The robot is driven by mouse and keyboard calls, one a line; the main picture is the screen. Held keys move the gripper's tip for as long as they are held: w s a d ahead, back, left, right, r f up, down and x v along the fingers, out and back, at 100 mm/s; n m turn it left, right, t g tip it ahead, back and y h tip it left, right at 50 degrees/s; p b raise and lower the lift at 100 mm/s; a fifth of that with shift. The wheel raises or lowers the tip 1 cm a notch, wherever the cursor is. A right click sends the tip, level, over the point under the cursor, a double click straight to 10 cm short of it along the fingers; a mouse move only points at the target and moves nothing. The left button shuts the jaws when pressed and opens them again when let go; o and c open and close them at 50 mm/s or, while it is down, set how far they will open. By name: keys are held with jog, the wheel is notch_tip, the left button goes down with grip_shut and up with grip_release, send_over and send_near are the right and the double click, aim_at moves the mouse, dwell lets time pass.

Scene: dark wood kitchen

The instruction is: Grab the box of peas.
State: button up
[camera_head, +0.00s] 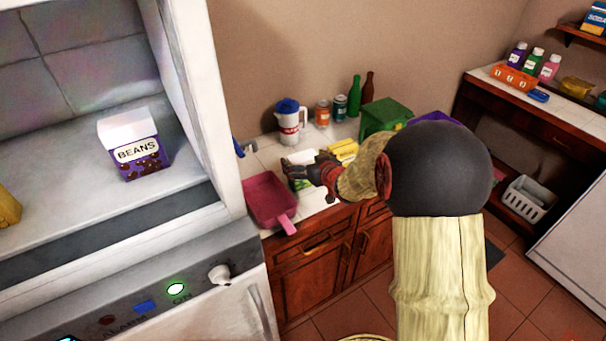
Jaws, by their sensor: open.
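No box with a readable peas label shows. A small white and green item (303,185) lies on the counter, mostly hidden behind my gripper, and I cannot tell whether it is the box of peas. My gripper (293,172) reaches left over the counter with its jaws open, and nothing shows held between them. It overlaps the white and green item in the picture, and I cannot tell whether they touch. A purple and white box labelled BEANS (147,165) stands inside the white appliance at the left, well away from my gripper.
A pink pan (266,203) lies on the counter left of my gripper. A white jug with a blue lid (290,124), two cans, two bottles and a green box (383,117) stand behind. The white appliance (170,228) fills the left side. A side counter stands at right.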

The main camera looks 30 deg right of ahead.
jog(key=shift+w, duration=0.25)
jog(key=shift+c, duration=0.8)
jog(key=c, duration=1.9)
jog(key=shift+c, duration=0.4)
jog(key=shift+r, duration=0.1)
